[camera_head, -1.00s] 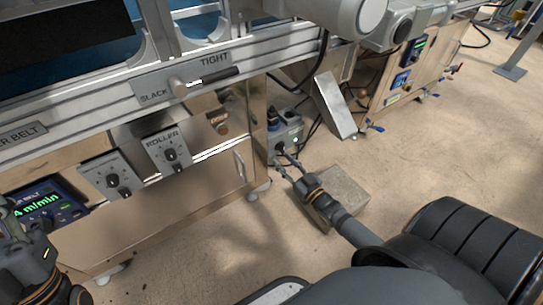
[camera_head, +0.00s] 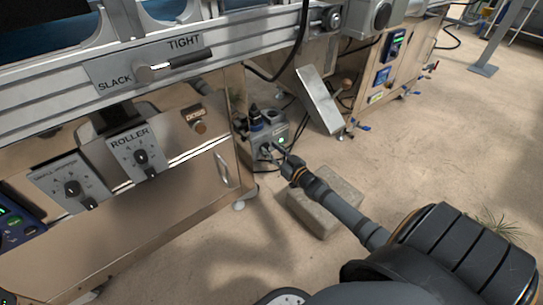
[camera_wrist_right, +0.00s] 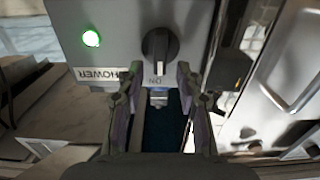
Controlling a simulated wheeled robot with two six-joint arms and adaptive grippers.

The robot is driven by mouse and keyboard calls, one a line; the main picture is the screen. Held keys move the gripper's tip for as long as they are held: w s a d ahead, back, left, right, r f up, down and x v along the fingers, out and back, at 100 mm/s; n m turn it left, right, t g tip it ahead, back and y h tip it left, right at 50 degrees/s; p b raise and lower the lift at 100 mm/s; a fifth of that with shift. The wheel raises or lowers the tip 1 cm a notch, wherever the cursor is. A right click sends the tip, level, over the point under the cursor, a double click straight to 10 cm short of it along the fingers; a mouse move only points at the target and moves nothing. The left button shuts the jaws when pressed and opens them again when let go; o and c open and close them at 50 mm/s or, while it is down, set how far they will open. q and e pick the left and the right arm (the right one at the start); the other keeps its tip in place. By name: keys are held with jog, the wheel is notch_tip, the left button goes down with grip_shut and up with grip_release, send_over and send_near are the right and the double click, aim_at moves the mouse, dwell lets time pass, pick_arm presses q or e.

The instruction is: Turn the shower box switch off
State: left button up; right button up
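The shower box (camera_head: 281,131) is a small grey box on the floor beside the machine, with a green light showing. In the right wrist view the box face (camera_wrist_right: 112,18) carries a lit green lamp (camera_wrist_right: 91,38), an upside-down SHOWER label (camera_wrist_right: 98,74) and a black rotary switch (camera_wrist_right: 160,46). An ON mark sits at the switch's lower end, and the switch's bar points about up and down in the picture. My right gripper (camera_head: 274,153) is close in front of the box. Its fingers (camera_wrist_right: 156,76) are open, one on each side below the switch, with nothing gripped. My left gripper is out of view.
A concrete-like block (camera_head: 325,212) lies on the floor under my right forearm. A metal panel (camera_head: 319,98) leans right of the box, and cables run behind it. The machine's cabinet (camera_head: 190,200) stands left. Open floor lies to the right.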

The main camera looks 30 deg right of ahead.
jog(key=shift+w+r, duration=0.1)
jog(key=shift+w, duration=0.2)
grip_shut()
